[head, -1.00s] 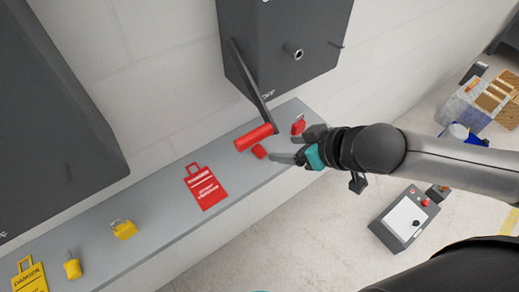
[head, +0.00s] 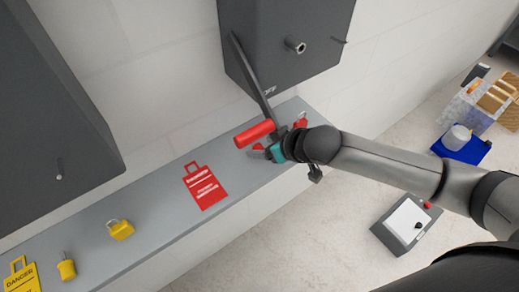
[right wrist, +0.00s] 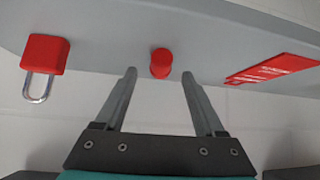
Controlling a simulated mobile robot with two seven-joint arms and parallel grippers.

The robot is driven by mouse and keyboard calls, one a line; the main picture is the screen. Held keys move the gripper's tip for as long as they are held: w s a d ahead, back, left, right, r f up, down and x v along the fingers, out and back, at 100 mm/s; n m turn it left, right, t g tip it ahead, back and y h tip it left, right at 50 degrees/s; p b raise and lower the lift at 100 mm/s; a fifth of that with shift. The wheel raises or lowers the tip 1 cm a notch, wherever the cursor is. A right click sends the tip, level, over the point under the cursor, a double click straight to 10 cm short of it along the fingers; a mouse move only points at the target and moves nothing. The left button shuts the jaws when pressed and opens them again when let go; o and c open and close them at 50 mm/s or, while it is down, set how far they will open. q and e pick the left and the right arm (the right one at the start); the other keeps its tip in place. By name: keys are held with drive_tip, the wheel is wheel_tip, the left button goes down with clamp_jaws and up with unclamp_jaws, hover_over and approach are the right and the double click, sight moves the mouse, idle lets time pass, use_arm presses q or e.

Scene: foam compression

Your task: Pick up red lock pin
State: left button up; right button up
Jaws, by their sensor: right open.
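The red lock pin (right wrist: 161,63) is a short red cylinder on the grey shelf (right wrist: 210,40). In the right wrist view it shows just beyond and between my fingertips. In the head view only a small red bit of it (head: 258,147) shows beside my gripper, partly hidden. My right gripper (right wrist: 159,74) is open and empty, with one finger on either side of the pin's line. In the head view the right gripper (head: 272,148) is over the shelf, close to the pin. Whether the fingers touch the pin I cannot tell. My left gripper is out of view.
A red padlock (right wrist: 46,54) lies near the gripper. A red-handled lever (head: 254,134) hangs from the dark box (head: 285,50) close above it. A red tag (head: 205,187), a yellow padlock (head: 120,229), a yellow pin (head: 67,269) and a yellow tag (head: 22,277) lie farther left.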

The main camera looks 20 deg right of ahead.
drive_tip(key=shift+x, duration=1)
drive_tip(key=shift+c, duration=0.3)
clamp_jaws()
